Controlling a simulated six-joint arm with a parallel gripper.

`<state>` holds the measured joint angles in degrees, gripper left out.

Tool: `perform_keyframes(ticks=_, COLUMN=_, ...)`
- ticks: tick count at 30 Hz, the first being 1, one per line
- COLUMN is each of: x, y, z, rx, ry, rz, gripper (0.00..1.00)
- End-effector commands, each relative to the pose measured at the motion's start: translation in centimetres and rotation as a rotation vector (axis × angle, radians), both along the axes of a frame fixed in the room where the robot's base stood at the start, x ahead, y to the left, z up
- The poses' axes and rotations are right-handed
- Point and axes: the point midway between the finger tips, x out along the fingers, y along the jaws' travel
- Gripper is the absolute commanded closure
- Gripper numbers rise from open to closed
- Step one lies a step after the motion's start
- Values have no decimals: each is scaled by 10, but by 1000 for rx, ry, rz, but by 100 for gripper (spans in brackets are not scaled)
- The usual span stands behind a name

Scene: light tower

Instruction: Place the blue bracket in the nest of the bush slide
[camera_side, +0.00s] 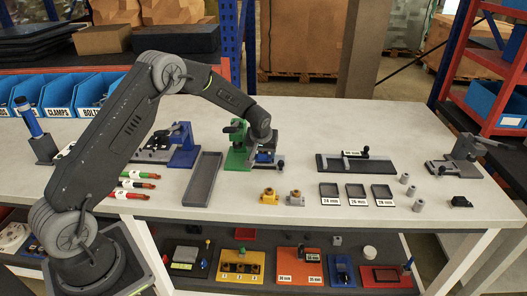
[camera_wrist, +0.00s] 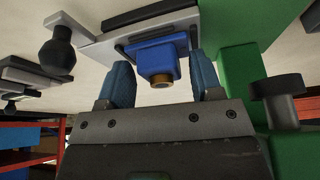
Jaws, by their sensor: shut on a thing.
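The blue bracket (camera_wrist: 157,55), with a bronze-coloured ring on its near end, is between the fingers of my gripper (camera_wrist: 163,80) in the wrist view. My gripper is shut on it. Behind the bracket is the light grey plate of the bush slide (camera_wrist: 98,50), with a black knob (camera_wrist: 58,57) at its left. Dark edges of the nest show around the bracket; I cannot tell whether it is fully seated. In the side view my gripper (camera_side: 264,143) is low over the slide, right of the green press (camera_side: 238,158), and largely hides the bracket.
The green press column (camera_wrist: 238,75) stands close to the right finger in the wrist view, with a dark knob (camera_wrist: 277,88) beside it.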

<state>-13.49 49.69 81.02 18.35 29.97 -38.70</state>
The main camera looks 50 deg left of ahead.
Motion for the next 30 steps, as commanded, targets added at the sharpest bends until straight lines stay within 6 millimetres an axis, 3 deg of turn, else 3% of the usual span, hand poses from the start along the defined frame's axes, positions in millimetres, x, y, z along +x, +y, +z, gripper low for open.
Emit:
perform_keyframes(ticks=17, x=0, y=0, z=-11, rx=0, ry=0, rz=-1, gripper=72)
perform_keyframes(ticks=18, x=-1, y=0, z=-12, rx=0, ry=2, rz=-1, gripper=37)
perform_keyframes(ticks=25, x=-2, y=0, z=-14, rx=-1, ry=8, rz=0, gripper=15)
perform_keyframes(ticks=30, x=-3, y=1, z=-14, rx=-1, ry=8, rz=1, gripper=15)
